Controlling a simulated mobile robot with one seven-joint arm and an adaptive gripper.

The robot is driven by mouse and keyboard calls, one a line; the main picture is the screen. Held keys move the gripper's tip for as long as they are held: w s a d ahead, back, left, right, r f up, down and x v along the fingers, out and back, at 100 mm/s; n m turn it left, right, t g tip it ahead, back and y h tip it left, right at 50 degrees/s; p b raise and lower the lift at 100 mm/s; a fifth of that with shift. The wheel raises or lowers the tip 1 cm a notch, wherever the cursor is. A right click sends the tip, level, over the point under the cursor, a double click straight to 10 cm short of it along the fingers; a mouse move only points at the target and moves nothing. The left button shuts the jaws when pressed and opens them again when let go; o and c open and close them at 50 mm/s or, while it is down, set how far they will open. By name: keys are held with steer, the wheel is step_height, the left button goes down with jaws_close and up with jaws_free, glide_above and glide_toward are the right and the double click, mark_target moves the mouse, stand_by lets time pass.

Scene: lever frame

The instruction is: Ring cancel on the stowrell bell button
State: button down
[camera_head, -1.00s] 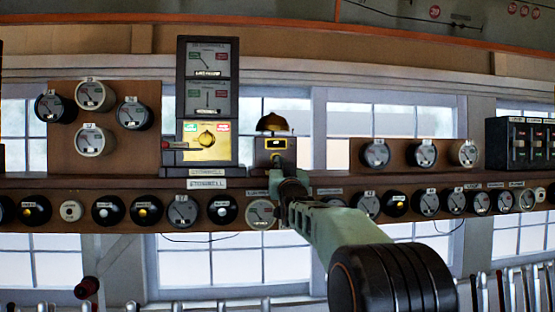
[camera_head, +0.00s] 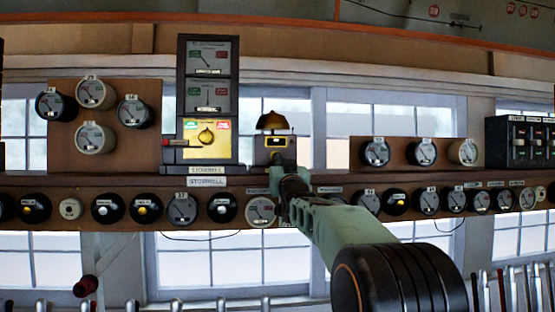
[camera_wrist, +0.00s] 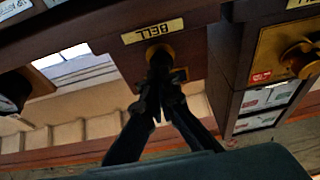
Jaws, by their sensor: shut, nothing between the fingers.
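The bell box (camera_head: 276,142) stands on the shelf with a brass dome bell (camera_head: 273,121) on top. It is right of the block instrument above the STOWRELL plate (camera_head: 206,182). In the wrist view, which is upside down, the box shows a BELL label (camera_wrist: 153,30) and a round brass button (camera_wrist: 157,49). My gripper (camera_wrist: 158,66) is shut and empty, its tips directly in front of the button and hiding part of it. I cannot tell whether they touch it. In the head view my gripper (camera_head: 281,163) is in front of the box's lower face.
The block instrument (camera_head: 207,100) stands close to the left of the bell box, with a brass knob (camera_head: 206,137). Several round dials and plungers line the shelf front (camera_head: 100,190). A dial panel (camera_head: 415,153) is at right. Levers (camera_head: 520,290) stand below.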

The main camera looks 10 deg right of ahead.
steer(key=shift+w, duration=0.1)
steer(key=shift+b, duration=0.45)
stand_by(0.5)
stand_by(2.9)
steer(key=shift+b, duration=0.4)
stand_by(0.6)
